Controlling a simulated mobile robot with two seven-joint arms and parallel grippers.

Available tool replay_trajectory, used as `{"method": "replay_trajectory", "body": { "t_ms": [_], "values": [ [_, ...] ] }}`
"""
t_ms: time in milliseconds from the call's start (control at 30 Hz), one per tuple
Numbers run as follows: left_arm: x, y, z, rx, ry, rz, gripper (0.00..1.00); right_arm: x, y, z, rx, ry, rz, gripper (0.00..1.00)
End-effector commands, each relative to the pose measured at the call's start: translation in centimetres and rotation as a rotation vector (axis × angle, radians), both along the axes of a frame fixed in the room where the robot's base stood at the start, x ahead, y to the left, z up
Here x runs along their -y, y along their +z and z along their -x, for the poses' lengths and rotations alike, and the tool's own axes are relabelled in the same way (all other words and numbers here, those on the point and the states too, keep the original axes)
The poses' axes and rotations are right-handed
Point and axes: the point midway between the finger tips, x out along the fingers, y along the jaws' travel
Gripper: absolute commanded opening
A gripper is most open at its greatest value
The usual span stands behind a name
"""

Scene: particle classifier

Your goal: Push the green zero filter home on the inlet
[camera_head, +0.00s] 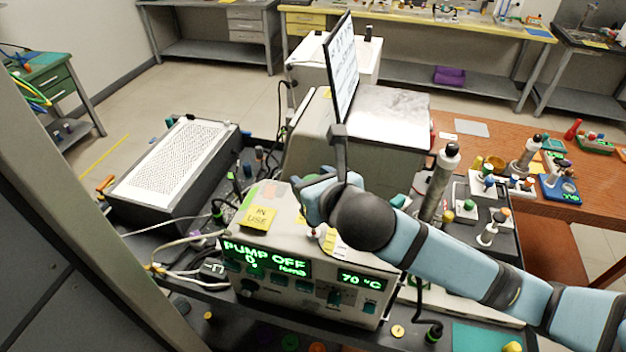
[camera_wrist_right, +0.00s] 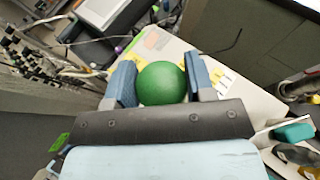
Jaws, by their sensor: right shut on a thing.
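My right gripper (camera_head: 318,200) is over the top of the cream instrument (camera_head: 290,225), whose green displays read "PUMP OFF" and "70 °C". In the wrist view the two blue fingers of my right gripper (camera_wrist_right: 162,75) stand on either side of the round green zero filter (camera_wrist_right: 160,84) and hold it. How the filter sits on the inlet is hidden. My left gripper is not in view.
A yellow "IN USE" note (camera_head: 258,217) lies on the instrument left of the gripper. A thin upright screen (camera_head: 342,70) stands behind. A perforated white-topped box (camera_head: 178,160) is at left. Cables run along the left side; a grey cylinder (camera_head: 438,185) stands at right.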

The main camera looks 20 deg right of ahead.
Motion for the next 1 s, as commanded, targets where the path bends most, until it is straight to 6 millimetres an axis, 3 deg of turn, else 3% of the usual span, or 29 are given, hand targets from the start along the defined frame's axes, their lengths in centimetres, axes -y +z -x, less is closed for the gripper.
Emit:
{"method": "replay_trajectory", "body": {
  "t_ms": [367, 1000],
  "values": [
    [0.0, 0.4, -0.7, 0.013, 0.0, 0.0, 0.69, 0.0, 0.0, 0.0, 0.001, 0.0, -0.001, 0.24],
    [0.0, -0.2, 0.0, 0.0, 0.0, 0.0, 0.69, 0.0, -1.4, 0.0, 0.0, 0.0, 0.0, 0.24]
  ]
}}
